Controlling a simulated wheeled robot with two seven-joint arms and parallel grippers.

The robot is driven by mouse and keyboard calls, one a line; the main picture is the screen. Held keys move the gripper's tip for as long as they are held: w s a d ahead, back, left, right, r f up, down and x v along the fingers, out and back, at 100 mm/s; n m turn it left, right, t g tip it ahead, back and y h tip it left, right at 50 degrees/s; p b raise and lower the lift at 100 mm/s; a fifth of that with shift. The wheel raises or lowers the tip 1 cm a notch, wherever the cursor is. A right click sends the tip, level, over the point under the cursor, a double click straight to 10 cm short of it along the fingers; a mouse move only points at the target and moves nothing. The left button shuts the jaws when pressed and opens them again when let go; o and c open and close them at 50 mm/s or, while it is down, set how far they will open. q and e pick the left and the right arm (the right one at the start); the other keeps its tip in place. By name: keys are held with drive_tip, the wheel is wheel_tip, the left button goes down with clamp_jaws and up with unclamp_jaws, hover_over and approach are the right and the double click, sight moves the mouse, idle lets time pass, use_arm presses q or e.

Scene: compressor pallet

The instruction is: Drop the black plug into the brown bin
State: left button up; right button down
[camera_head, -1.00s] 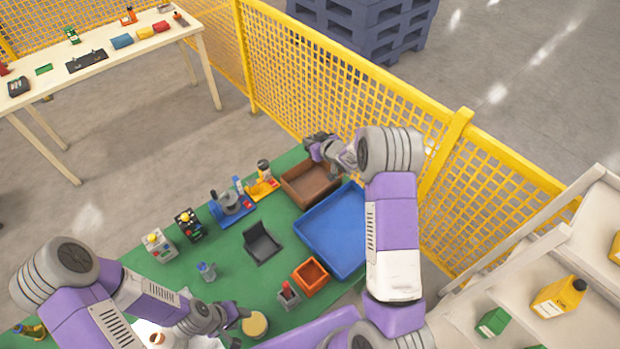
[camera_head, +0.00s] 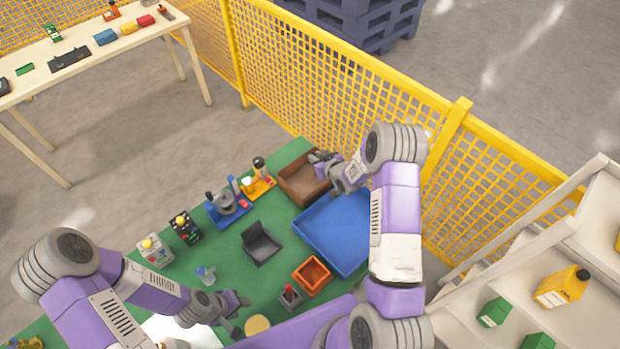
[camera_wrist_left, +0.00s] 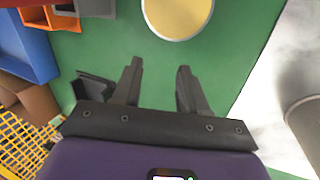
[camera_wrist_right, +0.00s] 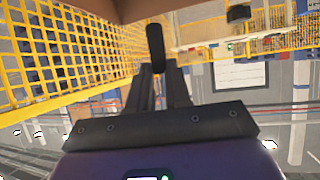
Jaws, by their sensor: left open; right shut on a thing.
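The black plug (camera_wrist_right: 155,48) is a dark rounded cylinder between the fingertips of my right gripper in the right wrist view. My right gripper (camera_head: 318,158) is shut on it at the far rim of the brown bin (camera_head: 292,189). The bin is an open box at the back of the green table. In the head view I cannot make out the plug, nor tell whether it is inside the rim. My left gripper (camera_head: 241,313) is open and empty low over the green table; its spread fingers show in the left wrist view (camera_wrist_left: 158,78).
A blue tray (camera_head: 335,235) adjoins the brown bin, with an orange box (camera_head: 312,275) nearer. A black holder (camera_head: 261,246) and several small devices stand on the green table. A yellow mesh fence (camera_head: 330,85) runs close behind the bin.

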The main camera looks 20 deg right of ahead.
use_arm(q)
drive_tip(key=shift+s+f+b, duration=0.15)
drive_tip(key=shift+f+b, duration=1.4)
use_arm(e)
wheel_tip(320, 180, down, 6)
drive_tip(key=shift+s, duration=0.2)
drive_tip(key=shift+d, duration=0.1)
drive_tip(key=c, duration=1)
unclamp_jaws()
use_arm(q)
drive_tip(key=shift+f, duration=0.2)
use_arm(e)
drive_tip(key=shift+v, duration=3.8)
